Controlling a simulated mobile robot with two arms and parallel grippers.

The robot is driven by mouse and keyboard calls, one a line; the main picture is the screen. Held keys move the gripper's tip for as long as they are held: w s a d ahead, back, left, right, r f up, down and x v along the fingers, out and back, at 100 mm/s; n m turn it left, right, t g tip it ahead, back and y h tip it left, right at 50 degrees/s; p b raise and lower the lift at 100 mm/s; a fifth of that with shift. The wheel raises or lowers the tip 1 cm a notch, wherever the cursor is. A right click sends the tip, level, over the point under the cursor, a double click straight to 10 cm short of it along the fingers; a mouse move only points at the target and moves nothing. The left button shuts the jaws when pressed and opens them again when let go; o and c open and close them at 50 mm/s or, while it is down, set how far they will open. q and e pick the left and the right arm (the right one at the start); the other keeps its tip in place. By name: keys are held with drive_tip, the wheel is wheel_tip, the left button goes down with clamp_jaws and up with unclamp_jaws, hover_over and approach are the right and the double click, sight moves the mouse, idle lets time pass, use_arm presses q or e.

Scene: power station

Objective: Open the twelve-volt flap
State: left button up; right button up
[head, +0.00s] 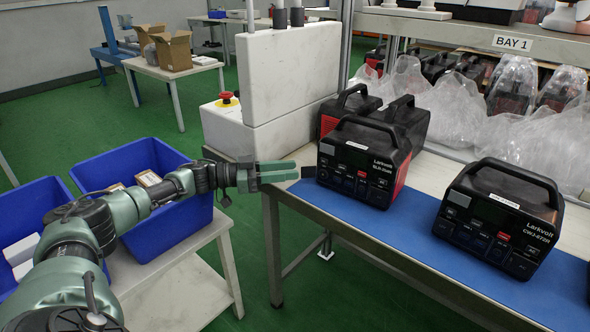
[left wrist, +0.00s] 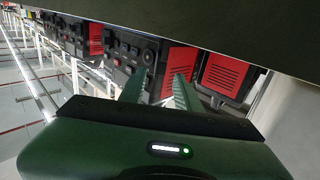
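Two black Larkvolt power stations stand on the blue mat: a red-sided one on the left (head: 360,160) and one on the right (head: 497,222). Both have carry handles and small ports and covers on their fronts. I cannot tell which cover is the twelve-volt flap. My left gripper (head: 297,171) points right, just left of the left station's front and apart from it. Its green fingers stand apart with nothing between them. The left wrist view shows these fingers (left wrist: 160,76) before a dark panel with a round port (left wrist: 148,57). My right gripper is not in view.
More power stations (head: 408,118) stand behind the left one. A white cabinet (head: 290,75) with a red stop button (head: 226,97) stands behind the gripper. Blue bins (head: 165,230) lie at left. The blue mat (head: 400,240) is clear between the two front stations.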

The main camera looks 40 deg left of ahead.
use_arm(q)
drive_tip(key=v, duration=0.5)
drive_tip(key=shift+s+a, duration=0.1)
drive_tip(key=shift+s, duration=0.05)
idle(0.3)
